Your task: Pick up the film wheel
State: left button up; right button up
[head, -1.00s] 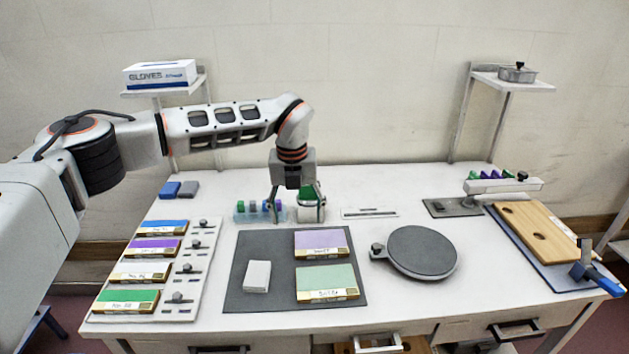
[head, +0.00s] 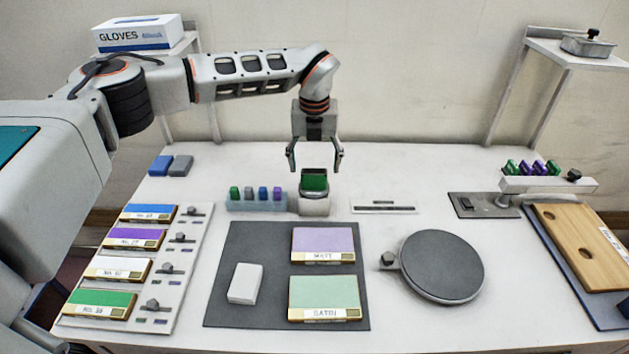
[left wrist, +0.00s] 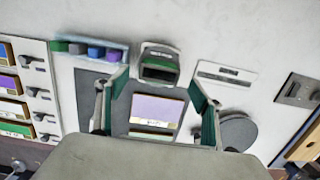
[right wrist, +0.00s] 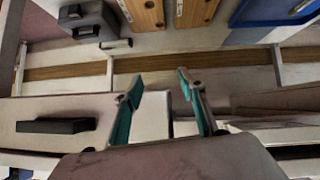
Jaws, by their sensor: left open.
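No thing is plainly recognisable as the film wheel. A small green-topped piece in a pale grey stand (head: 315,206) is at the middle back of the bench; it also shows in the left wrist view (left wrist: 158,66). My left gripper (head: 315,166) is open and empty, with its fingers just above and behind that piece in the head view. The left wrist view shows its fingertips (left wrist: 160,84) spread apart below the stand. A round dark grey disc (head: 442,267) with a side knob lies at the right. My right gripper (right wrist: 160,79) is open and empty near drawer fronts.
A clear rack (head: 257,205) of coloured pieces stands beside the stand. A dark mat (head: 225,305) holds a white block and two labelled boxes. A slotted board (head: 168,295) with labelled boxes is at the left, and a wooden board (head: 580,250) at the right.

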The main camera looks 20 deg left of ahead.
pick_arm(q)
jog(key=f, duration=0.5)
jog(key=shift+w+a, duration=0.15)
jog(key=shift+w, duration=0.15)
jog(key=shift+r, duration=0.1)
pick_arm(e)
jog(key=shift+w+d+r, duration=0.1)
jog(key=shift+w, duration=0.2)
pick_arm(q)
jog(key=c, duration=1.3)
jog(key=shift+r, duration=0.15)
notch_tip(320, 180, up, 20)
notch_tip(320, 180, up, 8)
send_over(314, 172)
jog(key=shift+w, duration=0.15)
jog(key=shift+f, duration=0.2)
